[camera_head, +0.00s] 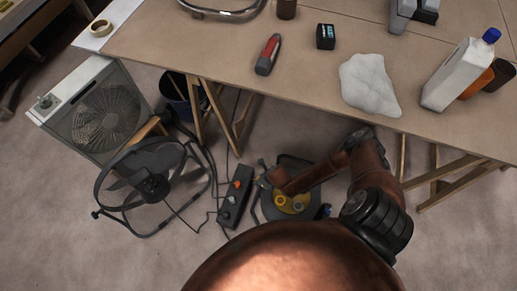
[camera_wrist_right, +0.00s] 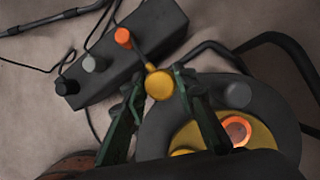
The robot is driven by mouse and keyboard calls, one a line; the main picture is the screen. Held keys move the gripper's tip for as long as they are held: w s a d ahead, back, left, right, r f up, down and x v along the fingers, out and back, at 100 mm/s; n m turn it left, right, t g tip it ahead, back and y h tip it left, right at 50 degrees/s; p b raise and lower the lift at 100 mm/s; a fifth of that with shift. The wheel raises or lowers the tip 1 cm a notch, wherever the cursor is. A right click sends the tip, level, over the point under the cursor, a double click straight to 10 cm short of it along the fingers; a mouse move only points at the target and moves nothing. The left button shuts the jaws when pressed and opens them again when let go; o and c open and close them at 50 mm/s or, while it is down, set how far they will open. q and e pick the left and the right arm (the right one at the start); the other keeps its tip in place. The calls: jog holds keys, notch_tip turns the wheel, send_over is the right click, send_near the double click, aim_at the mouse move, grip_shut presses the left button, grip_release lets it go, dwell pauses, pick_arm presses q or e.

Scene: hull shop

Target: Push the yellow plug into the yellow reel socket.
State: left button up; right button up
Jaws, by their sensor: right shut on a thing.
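The yellow plug (camera_wrist_right: 159,85) sits between the two dark fingers of my right gripper (camera_wrist_right: 160,76), which is shut on it. A short piece of cord shows at the plug's upper end. The reel (camera_wrist_right: 285,150) lies beyond, below right in the right wrist view, with a yellow face partly covered by my gripper. An orange ring socket (camera_wrist_right: 237,130) is plain on that face; a yellow round part (camera_wrist_right: 183,153) is mostly hidden by a finger. The plug appears apart from the reel's sockets. In the head view, my right gripper (camera_head: 266,174) is over the reel (camera_head: 275,213). My left gripper is out of view.
A dark socket box (camera_head: 235,197) with an orange plug (camera_wrist_right: 122,37) lies left of the reel. A round black fan (camera_head: 152,187) and a box fan (camera_head: 108,115) stand farther left. Loose cables run across the floor. The table (camera_head: 215,50) and its trestle legs (camera_head: 213,115) are close behind.

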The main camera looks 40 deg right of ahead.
jog(key=w+a+r+n+g+y, duration=0.1)
jog(key=w+a+r+n+y, duration=0.1)
jog(key=w+a+r+n, duration=0.65)
jog(key=w+a+r+n+g+y, duration=0.15)
jog(key=w+a+r, duration=0.35)
jog(key=a+r, duration=0.7)
jog(key=s+a+r+n+g, duration=0.2)
jog(key=a+r+n, duration=0.3)
jog(key=r, duration=0.4)
jog(key=s+d+r+n+g+h, duration=0.1)
jog(key=s+d+r+n+g, duration=0.15)
jog(key=s+r+n, duration=0.6)
jog(key=d+r+n+g+h, duration=0.1)
jog(key=d+r+n, duration=0.3)
jog(key=d, duration=0.3)
jog(key=d+r+n+h, duration=0.2)
jog(key=d+r+n, duration=0.3)
jog(key=d+n, duration=0.1)
jog(key=shift+s+d+r+n+g, duration=0.15)
jog(key=shift+d+r+n+g, duration=0.05)
jog(key=shift+d+n+g, duration=0.2)
